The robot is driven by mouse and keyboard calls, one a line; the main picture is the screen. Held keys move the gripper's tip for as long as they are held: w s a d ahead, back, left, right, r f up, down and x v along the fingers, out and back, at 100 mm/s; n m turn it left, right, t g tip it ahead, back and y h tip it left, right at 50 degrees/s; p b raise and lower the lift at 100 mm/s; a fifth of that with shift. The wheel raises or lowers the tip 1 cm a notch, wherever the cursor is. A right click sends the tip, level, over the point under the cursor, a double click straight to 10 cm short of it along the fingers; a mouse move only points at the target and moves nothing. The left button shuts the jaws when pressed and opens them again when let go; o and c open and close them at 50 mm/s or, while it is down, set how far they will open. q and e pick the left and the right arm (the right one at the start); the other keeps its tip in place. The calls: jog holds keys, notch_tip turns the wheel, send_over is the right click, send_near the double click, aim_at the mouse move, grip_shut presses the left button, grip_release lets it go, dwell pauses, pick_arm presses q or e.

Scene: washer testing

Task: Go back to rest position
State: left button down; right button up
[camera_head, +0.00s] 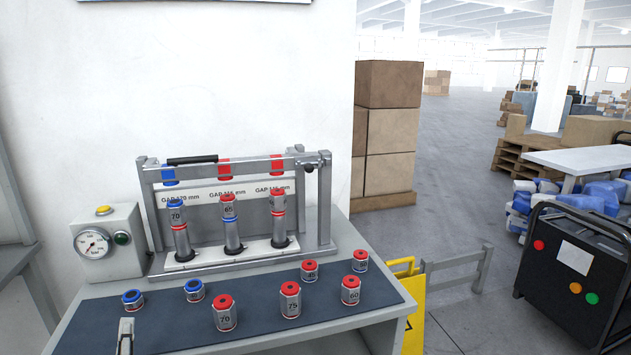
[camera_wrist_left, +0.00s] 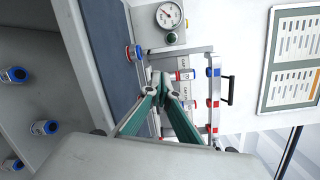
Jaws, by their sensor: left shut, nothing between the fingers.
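My left gripper (camera_wrist_left: 163,82) is in the wrist view, its green fingers brought together with nothing between them. It is in front of the test rack, which shows sideways there. In the head view the rack (camera_head: 326,200) stands at the back of the bench, with three upright cylinders marked 70, 65 and one less legible. A small pale grey part (camera_head: 125,338) shows at the mat's front left; I cannot tell if it belongs to my gripper. My right gripper is in neither view.
Several red- and blue-topped cylinders stand on the dark mat (camera_head: 262,296). A gauge box (camera_head: 110,240) is at the left. A yellow sign (camera_head: 413,310) and a black machine (camera_head: 570,265) stand to the right. In the wrist view, blue-capped cylinders (camera_wrist_left: 43,128) show at the left.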

pick_arm(q)
jog(key=s+a+f+n+g+h, duration=0.15)
jog(key=s+f+n+g, duration=0.35)
jog(key=s+f, duration=0.65)
jog(key=s+f+n+g+h, duration=0.2)
jog(key=s+f+n+g, duration=0.25)
jog(key=s+f, duration=0.7)
jog(key=w+d+f+n+t+h+b, duration=0.1)
jog(key=w+d+f+t+h+b, duration=0.1)
jog(key=d+f+h+b, duration=0.45)
jog(key=w+d+f+n+t+h+b, duration=0.15)
jog(key=d+f+b, duration=0.25)
jog(key=d+f, duration=0.5)
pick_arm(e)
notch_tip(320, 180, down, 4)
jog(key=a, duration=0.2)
pick_arm(q)
notch_tip(320, 180, up, 9)
jog(key=d+p, duration=0.1)
jog(key=p, duration=1.3)
jog(key=shift+s+t+y+p, duration=0.25)
jog(key=shift+t+y+p, duration=0.15)
jog(key=shift+y, duration=0.05)
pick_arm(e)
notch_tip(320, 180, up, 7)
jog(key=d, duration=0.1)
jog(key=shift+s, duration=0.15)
